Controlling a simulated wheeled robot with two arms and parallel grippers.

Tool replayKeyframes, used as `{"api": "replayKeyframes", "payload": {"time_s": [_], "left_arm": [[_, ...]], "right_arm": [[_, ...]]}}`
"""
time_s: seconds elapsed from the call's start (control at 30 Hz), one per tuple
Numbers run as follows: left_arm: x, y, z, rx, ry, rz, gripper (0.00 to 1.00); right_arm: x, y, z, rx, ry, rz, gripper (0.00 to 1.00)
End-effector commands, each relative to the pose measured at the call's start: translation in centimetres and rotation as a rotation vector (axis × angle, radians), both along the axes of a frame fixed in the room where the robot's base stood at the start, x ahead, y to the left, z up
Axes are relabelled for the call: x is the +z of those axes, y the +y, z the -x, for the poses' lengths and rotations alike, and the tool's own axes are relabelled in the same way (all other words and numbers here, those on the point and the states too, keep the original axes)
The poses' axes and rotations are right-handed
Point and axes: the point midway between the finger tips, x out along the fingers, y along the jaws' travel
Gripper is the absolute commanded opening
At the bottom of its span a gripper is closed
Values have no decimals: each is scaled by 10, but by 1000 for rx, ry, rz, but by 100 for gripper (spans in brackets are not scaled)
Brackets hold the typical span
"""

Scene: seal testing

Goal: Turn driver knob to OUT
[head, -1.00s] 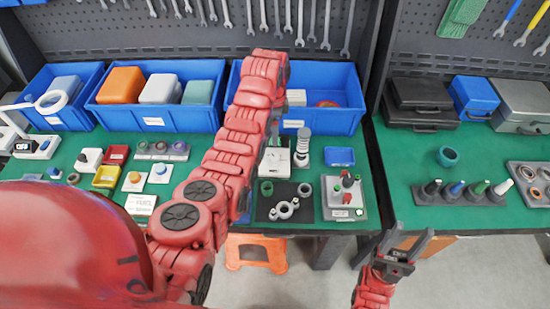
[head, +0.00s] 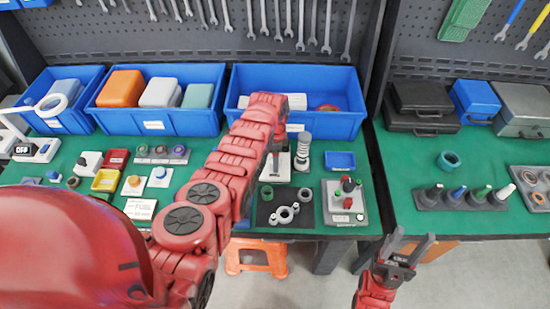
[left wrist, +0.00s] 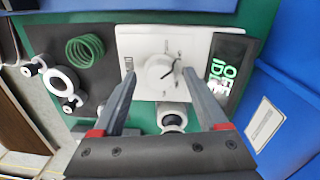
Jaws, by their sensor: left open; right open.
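The driver knob (left wrist: 161,70) is a round white knob with a dark mark, on a white panel (left wrist: 140,42) in the left wrist view. My left gripper (left wrist: 159,74) is open, its two fingers on either side of the knob in that view; I cannot tell whether they touch it. A dark display (left wrist: 223,68) beside the panel shows green text reading OFF and IDLE. In the head view the white driver unit (head: 279,166) is partly hidden behind my left arm and gripper. My right gripper (head: 411,241) is open and empty in front of the bench, away from the driver.
A green coil (left wrist: 85,49) and a grey ring part (left wrist: 62,80) lie beside the panel. Blue bins (head: 340,122) line the back. A grey fixture (head: 344,216) stands at the right.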

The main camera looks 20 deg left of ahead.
Motion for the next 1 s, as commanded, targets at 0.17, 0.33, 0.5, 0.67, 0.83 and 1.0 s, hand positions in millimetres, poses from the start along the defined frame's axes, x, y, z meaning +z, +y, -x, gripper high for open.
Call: {"api": "replayKeyframes", "payload": {"time_s": [0.17, 0.33, 0.5, 0.67, 0.83, 1.0], "left_arm": [[0, 0, 0, 0, -1, 0, 76], [0, 0, 0, 0, -1, 0, 47], [0, 0, 0, 0, -1, 0, 17], [0, 0, 0, 0, -1, 0, 0], [0, 0, 0, 11, -1, 0, 0], [-1, 0, -1, 64, -5, 0, 0]], "right_arm": [[0, 0, 0, 0, 0, 0, 50], [0, 0, 0, 0, 0, 0, 50], [0, 0, 0, 0, 0, 0, 50], [0, 0, 0, 0, 0, 0, 50], [-1, 0, 0, 0, 0, 0, 50], [-4, 0, 0, 0, 0, 0, 50]]}}
